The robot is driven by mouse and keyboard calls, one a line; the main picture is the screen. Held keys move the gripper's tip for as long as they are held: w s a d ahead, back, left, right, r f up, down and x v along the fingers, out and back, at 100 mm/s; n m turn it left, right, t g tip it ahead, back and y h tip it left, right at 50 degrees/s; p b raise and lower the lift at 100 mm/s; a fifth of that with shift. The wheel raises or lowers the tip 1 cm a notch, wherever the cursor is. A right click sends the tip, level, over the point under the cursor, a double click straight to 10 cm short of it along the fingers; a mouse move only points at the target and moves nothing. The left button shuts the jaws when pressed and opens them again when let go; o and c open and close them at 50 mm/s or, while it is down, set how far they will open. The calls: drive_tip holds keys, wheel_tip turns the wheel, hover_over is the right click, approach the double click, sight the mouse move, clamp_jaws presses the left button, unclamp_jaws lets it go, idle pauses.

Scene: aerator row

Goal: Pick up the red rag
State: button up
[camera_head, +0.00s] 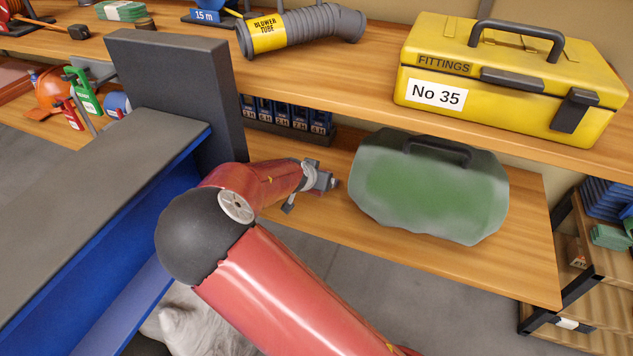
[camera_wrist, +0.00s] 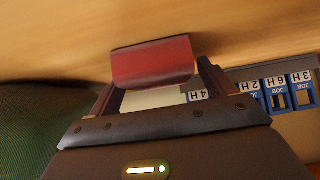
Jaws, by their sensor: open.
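The red rag (camera_wrist: 152,62) shows in the wrist view as a folded, dark red piece with a rounded lower edge, on or just above the wooden shelf. My gripper (camera_wrist: 160,84) is open, with one finger on each side of the rag's lower part. I cannot tell whether either finger touches it. A pale cream piece (camera_wrist: 152,98) shows between the fingers below the rag; what it is I cannot tell. In the head view my gripper (camera_head: 318,182) is over the lower shelf, and I cannot make out the rag there.
A green, translucent-wrapped case (camera_head: 428,190) stands close right of my gripper. Blue labelled boxes (camera_head: 290,115) line the shelf's back. The upper shelf above carries a yellow toolbox (camera_head: 510,85) and a blower tube (camera_head: 300,28). A dark grey upright panel (camera_head: 180,95) stands left.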

drive_tip(key=shift+c, duration=0.4)
drive_tip(key=c, duration=1)
